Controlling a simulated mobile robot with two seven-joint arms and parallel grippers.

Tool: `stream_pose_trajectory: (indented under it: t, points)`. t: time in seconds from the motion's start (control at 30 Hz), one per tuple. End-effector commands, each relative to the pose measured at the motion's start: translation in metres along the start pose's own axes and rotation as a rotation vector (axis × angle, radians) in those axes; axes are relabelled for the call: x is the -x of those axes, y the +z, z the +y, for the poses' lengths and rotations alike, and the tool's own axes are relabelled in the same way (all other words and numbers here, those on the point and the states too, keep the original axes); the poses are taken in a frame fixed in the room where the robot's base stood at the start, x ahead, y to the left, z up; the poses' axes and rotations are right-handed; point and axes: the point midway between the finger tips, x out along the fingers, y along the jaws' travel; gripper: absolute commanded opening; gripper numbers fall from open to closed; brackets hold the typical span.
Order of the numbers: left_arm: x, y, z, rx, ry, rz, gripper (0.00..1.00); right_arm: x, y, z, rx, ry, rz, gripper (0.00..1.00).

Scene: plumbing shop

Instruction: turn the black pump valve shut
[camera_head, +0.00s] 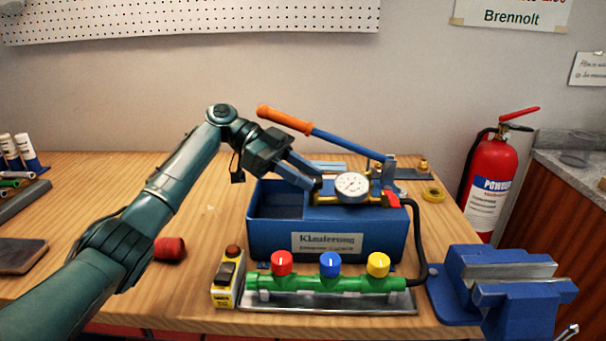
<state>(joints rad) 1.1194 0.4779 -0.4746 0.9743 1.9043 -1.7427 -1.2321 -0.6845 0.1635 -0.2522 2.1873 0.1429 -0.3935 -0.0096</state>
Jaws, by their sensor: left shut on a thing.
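The blue test pump (395,238) stands on the wooden bench, with a round white gauge (352,186) on its brass fitting and a lever with an orange grip (284,120) above. My left gripper (314,184) comes in from the upper left and is shut at the left end of the brass fitting, just left of the gauge. The black pump valve is there between the fingers, mostly hidden by them. I cannot tell how far it is turned. My right gripper is not in view.
A green manifold (305,283) with red, blue and yellow knobs lies in front of the pump. A black hose (421,235) runs down its right side. A yellow device (227,278), a red cap (170,248) and a blue vise (500,285) stand nearby.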

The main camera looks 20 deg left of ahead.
Motion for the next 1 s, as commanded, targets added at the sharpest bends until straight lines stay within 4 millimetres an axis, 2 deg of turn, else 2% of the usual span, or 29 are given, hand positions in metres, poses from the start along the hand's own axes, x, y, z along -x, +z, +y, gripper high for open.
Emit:
stream_pose_trajectory:
  t: [0.43,0.47,0.53,1.0]
  points:
    - [-0.0007,0.0027,0.0003,0.001,0.011,-0.007,0.06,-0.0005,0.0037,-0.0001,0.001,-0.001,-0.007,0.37]
    - [-0.0008,0.0028,0.0003,0.001,0.011,-0.007,0.31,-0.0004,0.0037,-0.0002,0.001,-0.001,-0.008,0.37]
    - [-0.0007,0.0026,0.0003,0.001,0.011,-0.006,0.37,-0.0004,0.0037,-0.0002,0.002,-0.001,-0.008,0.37]
    - [-0.0026,-0.0027,-0.0006,-0.002,0.008,-0.003,0.38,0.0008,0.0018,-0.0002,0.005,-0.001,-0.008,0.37]
